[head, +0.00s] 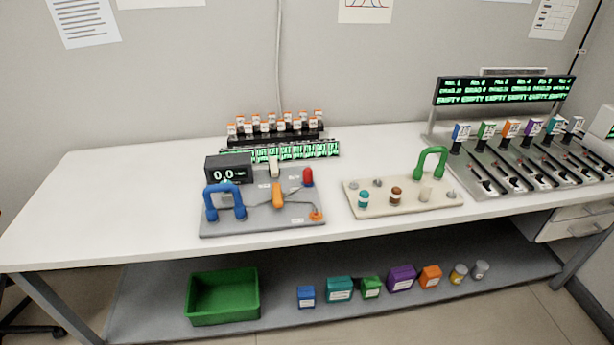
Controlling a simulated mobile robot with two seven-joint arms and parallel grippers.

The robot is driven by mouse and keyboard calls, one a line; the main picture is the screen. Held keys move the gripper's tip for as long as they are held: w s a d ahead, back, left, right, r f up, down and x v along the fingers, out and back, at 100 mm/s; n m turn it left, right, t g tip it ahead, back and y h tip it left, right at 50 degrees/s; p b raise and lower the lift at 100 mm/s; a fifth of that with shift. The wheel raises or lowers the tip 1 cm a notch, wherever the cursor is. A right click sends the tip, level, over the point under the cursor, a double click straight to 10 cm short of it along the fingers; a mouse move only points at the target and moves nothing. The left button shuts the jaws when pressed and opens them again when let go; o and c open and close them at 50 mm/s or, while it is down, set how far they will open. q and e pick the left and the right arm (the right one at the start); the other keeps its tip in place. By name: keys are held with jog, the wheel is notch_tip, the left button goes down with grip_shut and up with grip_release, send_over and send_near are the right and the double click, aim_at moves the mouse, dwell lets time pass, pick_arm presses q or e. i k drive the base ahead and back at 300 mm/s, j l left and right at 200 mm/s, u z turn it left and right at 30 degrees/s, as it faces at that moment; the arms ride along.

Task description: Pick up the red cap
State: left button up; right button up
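A small red cap (308,177) with a rounded top stands upright at the back right of a grey board (250,222) on the white table. An orange upright piece (277,195) stands to its left on the same board. A low orange-red piece (316,215) sits near the board's front right corner. Neither of my grippers is in view.
The board also carries a blue handle (224,201) and a display (228,168). A beige tray (430,200) with a green handle (430,162) stands to the right. A rack of orange-topped vials (275,125) stands behind. The left of the table (120,200) is clear.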

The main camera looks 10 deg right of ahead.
aim_at(308, 171)
jog(key=u, duration=0.65)
jog(key=l+u, duration=0.5)
jog(key=u, duration=0.2)
jog(key=l+u, duration=0.3)
jog(key=k+l+u, duration=0.25)
jog(key=l, duration=0.15)
jog(key=k+l+u, duration=0.1)
jog(key=l+u, duration=0.15)
jog(key=l, duration=0.15)
